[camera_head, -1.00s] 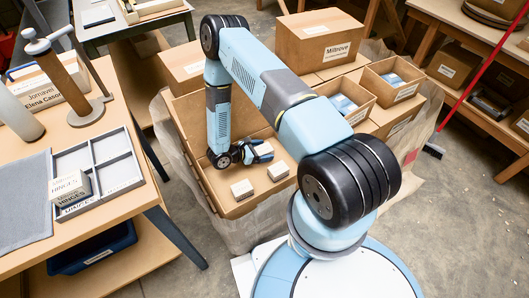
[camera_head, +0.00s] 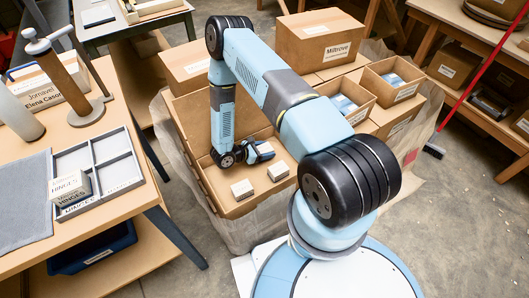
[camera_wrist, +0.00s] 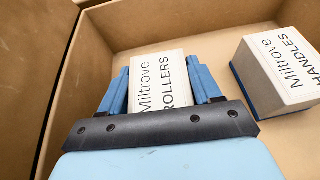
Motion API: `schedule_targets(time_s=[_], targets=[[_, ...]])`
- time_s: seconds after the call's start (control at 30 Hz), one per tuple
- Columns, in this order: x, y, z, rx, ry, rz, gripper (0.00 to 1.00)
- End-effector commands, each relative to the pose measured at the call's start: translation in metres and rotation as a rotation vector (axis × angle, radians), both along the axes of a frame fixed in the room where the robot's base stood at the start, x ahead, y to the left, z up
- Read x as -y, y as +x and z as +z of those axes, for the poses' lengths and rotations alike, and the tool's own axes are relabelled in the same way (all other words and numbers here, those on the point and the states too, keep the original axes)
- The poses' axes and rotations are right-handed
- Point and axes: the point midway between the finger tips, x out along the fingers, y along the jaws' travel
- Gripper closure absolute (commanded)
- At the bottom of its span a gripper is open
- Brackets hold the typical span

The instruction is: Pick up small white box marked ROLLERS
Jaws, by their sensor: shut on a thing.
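The small white box marked ROLLERS (camera_wrist: 161,83) is in the wrist view, upright between the two blue fingers of my gripper (camera_wrist: 158,68). My gripper is shut on it, one finger along each side, and the gripper's dark front bar hides its near part. In the head view my gripper (camera_head: 262,151) is inside the open cardboard carton (camera_head: 218,196), towards its back. My arm and gripper largely hide the box there. I cannot tell whether it is clear of the carton floor.
A white box marked HANDLES (camera_wrist: 280,70) stands to the right of the held box. Two small white boxes (camera_head: 242,189) (camera_head: 278,170) stand nearer in the carton. Carton walls enclose the gripper. A larger carton marked Miltrove (camera_head: 318,40) stands behind.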

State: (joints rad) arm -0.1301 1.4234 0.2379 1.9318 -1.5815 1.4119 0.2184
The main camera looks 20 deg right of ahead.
Motion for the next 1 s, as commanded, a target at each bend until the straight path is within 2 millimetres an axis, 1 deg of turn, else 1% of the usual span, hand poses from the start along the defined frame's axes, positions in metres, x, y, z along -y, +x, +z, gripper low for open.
schedule_targets(time_s=[0.03, 0.1, 0.33, 0.43, 0.57, 0.67, 0.97, 1.0], targets=[[0.0, 0.0, 0.0, 0.0, 0.0, 0.0, 0.72], [0.0, 0.0, 0.0, 0.0, 0.0, 0.0, 0.78], [0.0, 0.0, 0.001, 0.0, 0.0, 0.0, 0.78], [0.0, 0.0, 0.004, 0.0, 0.0, 0.001, 0.78], [0.0, 0.001, 0.017, 0.002, -0.001, 0.002, 0.78], [0.0, 0.001, 0.032, 0.003, -0.002, 0.001, 0.78], [0.008, -0.051, 0.094, 0.0, -0.002, 0.004, 0.78], [0.01, -0.062, 0.097, -0.004, -0.002, 0.004, 0.78]])
